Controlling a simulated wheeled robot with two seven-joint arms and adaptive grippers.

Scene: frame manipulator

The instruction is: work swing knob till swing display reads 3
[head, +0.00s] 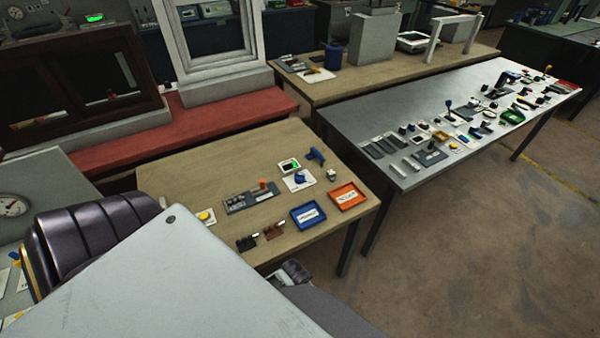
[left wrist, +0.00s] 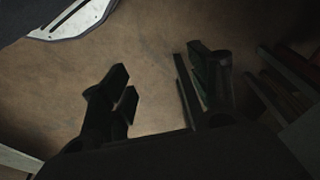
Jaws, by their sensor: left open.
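A blue knob (head: 300,178) on a white plate stands on the near wooden table. Behind it is a small white-framed display (head: 289,165) with a green readout, too small to read. I cannot read any label that says which knob or display is the swing one. My left gripper (left wrist: 160,76) is open and empty in the left wrist view, with bare floor beyond its dark fingers. It is apart from the knob, which is not in that view. My right gripper is not in view.
The wooden table (head: 180,184) also holds a blue tray (head: 308,215), an orange tray (head: 347,196), a grey panel (head: 250,198) and a blue tool (head: 315,155). A crowded grey table (head: 350,117) stands to the right. My own pale body part covers the foreground.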

